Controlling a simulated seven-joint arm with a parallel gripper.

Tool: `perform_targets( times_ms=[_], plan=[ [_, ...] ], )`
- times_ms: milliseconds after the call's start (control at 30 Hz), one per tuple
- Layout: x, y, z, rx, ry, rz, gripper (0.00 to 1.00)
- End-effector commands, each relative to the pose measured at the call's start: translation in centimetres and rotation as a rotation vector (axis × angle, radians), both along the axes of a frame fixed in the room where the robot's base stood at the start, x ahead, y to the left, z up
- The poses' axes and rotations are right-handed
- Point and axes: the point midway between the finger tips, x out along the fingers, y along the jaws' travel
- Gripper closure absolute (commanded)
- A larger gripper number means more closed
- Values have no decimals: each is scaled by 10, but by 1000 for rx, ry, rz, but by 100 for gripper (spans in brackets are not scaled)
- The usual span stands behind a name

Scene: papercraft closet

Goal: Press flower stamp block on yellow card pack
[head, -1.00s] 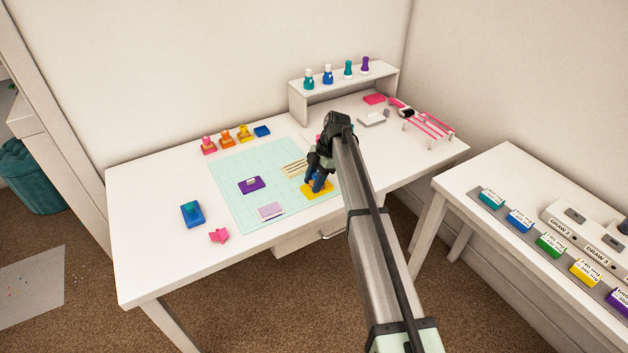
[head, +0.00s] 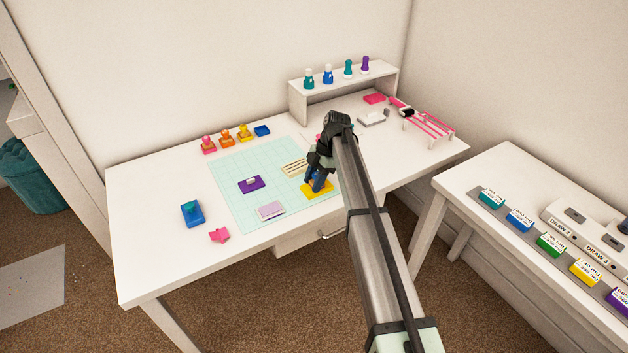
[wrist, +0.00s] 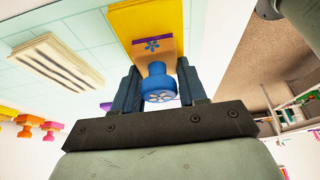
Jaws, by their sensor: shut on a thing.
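The flower stamp block (wrist: 153,52) has a round blue handle with a pale flower on its end, and a tan block with a small blue flower on its side. My gripper (wrist: 157,76) is shut on the handle, with one dark finger on each side. The yellow card pack (wrist: 140,17) lies right beyond the stamp's base; whether they touch cannot be told. In the head view my gripper (head: 317,181) is low over the yellow card pack (head: 326,187), at the right part of the mat, and hides most of the stamp.
A pale green grid mat (head: 226,206) holds a purple card pack (head: 251,184), a lilac pack (head: 271,211) and a slatted cream piece (head: 295,167). Several stamps (head: 227,138) line the back. A blue pad (head: 192,213) and a pink piece (head: 219,235) lie at left. The front left table is clear.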

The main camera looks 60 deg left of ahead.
Motion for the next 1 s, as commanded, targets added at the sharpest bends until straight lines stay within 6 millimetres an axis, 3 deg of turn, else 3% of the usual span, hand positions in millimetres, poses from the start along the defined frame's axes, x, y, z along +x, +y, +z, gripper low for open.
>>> perform_targets(
  times_ms=[100, 1000],
  plan=[
    [0, 0, -1, -2, -1, 0, 95],
    [0, 0, 30, 0, 0, 0, 95]
  ],
)
